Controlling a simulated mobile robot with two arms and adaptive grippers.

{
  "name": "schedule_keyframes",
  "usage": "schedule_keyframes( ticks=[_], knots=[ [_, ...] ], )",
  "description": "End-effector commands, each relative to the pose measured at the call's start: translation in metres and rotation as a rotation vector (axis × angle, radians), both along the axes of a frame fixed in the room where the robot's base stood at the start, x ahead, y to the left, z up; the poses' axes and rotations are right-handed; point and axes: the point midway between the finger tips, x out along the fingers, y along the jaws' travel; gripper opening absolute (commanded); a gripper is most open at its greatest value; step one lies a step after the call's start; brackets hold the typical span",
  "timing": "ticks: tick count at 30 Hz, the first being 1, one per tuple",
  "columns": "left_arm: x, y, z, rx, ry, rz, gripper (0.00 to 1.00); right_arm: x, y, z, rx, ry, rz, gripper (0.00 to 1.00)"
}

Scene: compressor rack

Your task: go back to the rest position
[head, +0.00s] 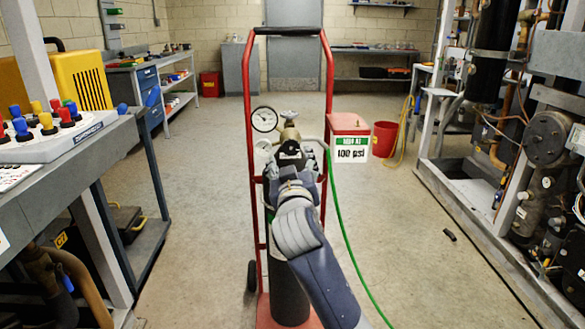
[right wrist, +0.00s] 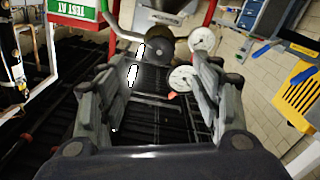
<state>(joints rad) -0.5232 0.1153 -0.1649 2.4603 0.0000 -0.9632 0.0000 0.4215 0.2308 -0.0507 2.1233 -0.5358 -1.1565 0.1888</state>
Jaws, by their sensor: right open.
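My right gripper (head: 290,157) is in the middle of the head view, in front of the gas cylinder's valve and gauges. In the right wrist view its two fingers (right wrist: 158,85) stand wide apart with nothing held between them. The brass regulator (head: 289,128) and a round white gauge (head: 265,119) show just beyond it; two gauges also show past the fingers in the right wrist view (right wrist: 201,40). The dark cylinder (head: 289,292) stands on a red hand cart (head: 247,95), partly hidden by my right arm. My left gripper is not in view.
A workbench (head: 100,140) stands at left, the compressor rack (head: 470,235) at right. Floor on both sides of the cart is mostly clear. A small black piece (head: 449,235) lies at right.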

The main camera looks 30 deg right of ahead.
Motion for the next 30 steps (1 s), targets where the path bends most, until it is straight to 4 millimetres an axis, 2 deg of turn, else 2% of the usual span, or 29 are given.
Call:
schedule_keyframes(
  ticks=[6, 23, 26, 29, 30],
  knots=[
    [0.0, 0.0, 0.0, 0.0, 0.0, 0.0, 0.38, -0.014, 0.008, 0.0, 0.0, 0.001, 0.0, 0.59],
    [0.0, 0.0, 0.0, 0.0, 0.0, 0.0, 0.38, -0.014, 0.009, -0.002, 0.001, 0.004, 0.002, 0.59],
    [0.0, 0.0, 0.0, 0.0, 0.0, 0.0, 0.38, -0.016, 0.016, -0.018, 0.006, 0.03, 0.028, 0.59],
    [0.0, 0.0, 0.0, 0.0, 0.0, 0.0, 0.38, -0.022, 0.036, -0.057, 0.02, 0.096, 0.095, 0.59],
    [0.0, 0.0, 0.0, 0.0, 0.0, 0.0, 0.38, -0.027, 0.047, -0.077, 0.029, 0.13, 0.131, 0.59]
  ],
)
